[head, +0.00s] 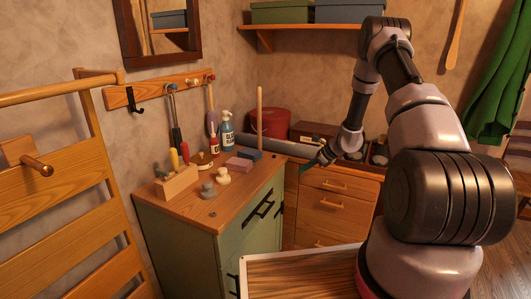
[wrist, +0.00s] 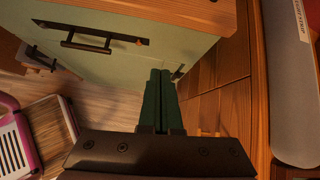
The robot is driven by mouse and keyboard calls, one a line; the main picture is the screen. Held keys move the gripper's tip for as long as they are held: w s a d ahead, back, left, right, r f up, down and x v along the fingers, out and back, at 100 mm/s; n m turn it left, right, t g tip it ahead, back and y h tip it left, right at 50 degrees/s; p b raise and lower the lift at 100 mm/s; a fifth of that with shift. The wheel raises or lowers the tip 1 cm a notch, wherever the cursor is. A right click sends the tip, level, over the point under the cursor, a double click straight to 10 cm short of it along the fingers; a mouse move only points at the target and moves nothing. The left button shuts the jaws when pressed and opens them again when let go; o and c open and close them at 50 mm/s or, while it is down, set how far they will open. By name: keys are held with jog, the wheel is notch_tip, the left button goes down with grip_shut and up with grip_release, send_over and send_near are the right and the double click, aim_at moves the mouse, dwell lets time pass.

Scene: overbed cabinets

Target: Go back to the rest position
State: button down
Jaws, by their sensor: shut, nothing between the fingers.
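My gripper (head: 308,165) has green fingers and hangs in front of the wooden drawer unit, right of the green cabinet (head: 256,228). In the wrist view the two fingers (wrist: 158,85) lie side by side, shut and empty. They point toward the gap between the green cabinet front and the wooden drawers. My arm reaches up from the right and bends down to the gripper. No contact between the fingers and the furniture can be made out.
The cabinet's wooden top (head: 208,214) holds bottles, blocks and a wooden holder (head: 176,183). The wooden drawer unit (head: 337,205) carries a red bucket (head: 270,123). A shelf (head: 290,26) with boxes hangs above. A wooden rack (head: 70,200) stands at left.

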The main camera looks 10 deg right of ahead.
jog(key=s+a+r+n, duration=0.2)
jog(key=s+r+n, duration=0.15)
jog(key=r, duration=0.65)
jog(key=s+a+r+n+h, duration=0.1)
jog(key=s+a+r+n, duration=0.2)
jog(key=r, duration=0.8)
jog(key=s+a+r+n, duration=0.1)
jog(key=s+r+n, duration=0.35)
jog(key=r, duration=0.55)
jog(key=s+d+r+n+h, duration=0.1)
jog(key=s+r, duration=0.3)
jog(key=s, duration=0.5)
jog(key=s+r+n+t+h, duration=0.1)
jog(key=s+r+n, duration=0.3)
jog(key=s, duration=0.5)
jog(key=s+d+r+n+t+h, duration=0.1)
jog(key=s+r+n+h, duration=0.1)
jog(key=s+r, duration=0.3)
jog(key=s+n, duration=0.1)
jog(key=s, duration=0.3)
jog(key=shift+s+d+r+h, duration=0.3)
jog(key=shift+s+r, duration=0.05)
